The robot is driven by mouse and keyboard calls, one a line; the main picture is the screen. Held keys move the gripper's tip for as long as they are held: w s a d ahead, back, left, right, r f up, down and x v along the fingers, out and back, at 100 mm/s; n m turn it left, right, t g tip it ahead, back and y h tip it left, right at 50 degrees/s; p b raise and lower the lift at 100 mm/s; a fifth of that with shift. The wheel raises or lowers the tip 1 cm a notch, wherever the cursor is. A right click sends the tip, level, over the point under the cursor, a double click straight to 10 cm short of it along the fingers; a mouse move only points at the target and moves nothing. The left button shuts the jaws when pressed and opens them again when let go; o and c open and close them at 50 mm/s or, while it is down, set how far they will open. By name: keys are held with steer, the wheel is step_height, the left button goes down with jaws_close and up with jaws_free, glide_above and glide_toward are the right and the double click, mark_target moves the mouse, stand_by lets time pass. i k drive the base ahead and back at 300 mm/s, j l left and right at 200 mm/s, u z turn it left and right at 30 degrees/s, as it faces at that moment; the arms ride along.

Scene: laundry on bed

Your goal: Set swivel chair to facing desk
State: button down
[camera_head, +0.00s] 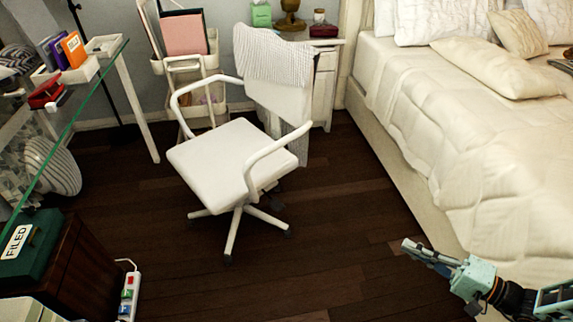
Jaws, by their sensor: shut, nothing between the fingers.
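The white swivel chair (229,161) stands upright on the dark wood floor in the middle of the head view. Its backrest, draped with a striped cloth (272,54), is at the upper right of the seat, so the seat front points to the lower left. The glass-topped desk (98,84) is at the left edge, apart from the chair. My gripper (405,244) is at the lower right, near the bed's side, well away from the chair. Its fingers are together and hold nothing.
The bed (450,130) fills the right side. A nightstand (325,85) and a white trolley (187,66) stand behind the chair. A dark cabinet with a green box (33,248) and a power strip (129,296) are at lower left. The floor in front of the chair is clear.

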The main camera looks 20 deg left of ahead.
mark_target(226, 166)
steer(key=i+j, duration=0.1)
steer(key=j, duration=0.3)
steer(key=i+j, duration=0.1)
steer(key=j, duration=0.75)
steer(key=i+j, duration=0.15)
steer(key=j, duration=0.3)
